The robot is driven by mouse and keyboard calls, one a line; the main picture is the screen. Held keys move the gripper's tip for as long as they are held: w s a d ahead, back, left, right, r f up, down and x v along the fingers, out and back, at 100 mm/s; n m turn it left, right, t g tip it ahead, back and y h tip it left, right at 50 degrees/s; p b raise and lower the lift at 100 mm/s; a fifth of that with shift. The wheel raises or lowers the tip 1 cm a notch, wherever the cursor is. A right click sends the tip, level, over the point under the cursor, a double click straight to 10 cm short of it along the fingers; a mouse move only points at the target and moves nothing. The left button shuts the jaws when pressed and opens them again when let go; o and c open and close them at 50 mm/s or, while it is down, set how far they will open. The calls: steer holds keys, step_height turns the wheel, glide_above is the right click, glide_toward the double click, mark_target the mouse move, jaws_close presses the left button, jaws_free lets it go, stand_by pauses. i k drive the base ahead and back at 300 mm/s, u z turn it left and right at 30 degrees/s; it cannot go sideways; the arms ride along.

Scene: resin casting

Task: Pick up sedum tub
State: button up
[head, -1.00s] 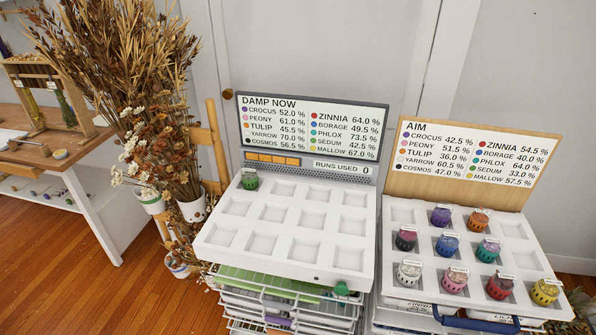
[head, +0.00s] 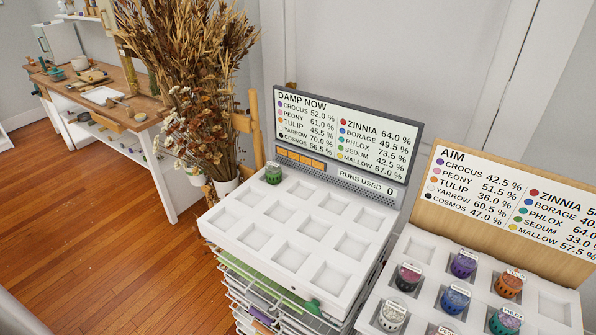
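My gripper is not in view.
The "DAMP NOW" board (head: 345,135) stands behind the tray, reading runs used 0. A second tray (head: 430,245) with several coloured tubs stands right, before the "AIM" board (head: 515,200). Dried flowers (head: 200,90) crowd the tray's left. Wooden floor (head: 100,250) is open at left.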

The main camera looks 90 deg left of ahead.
mark_target(273, 170)
steer(key=u, duration=3.2)
steer(key=i, duration=0.45)
steer(key=u, duration=0.2)
steer(key=k, duration=0.65)
steer(key=u, duration=0.6)
steer(key=i, duration=0.65)
steer(key=u, duration=0.8)
steer(key=i, duration=1.65)
steer(key=z, duration=0.75)
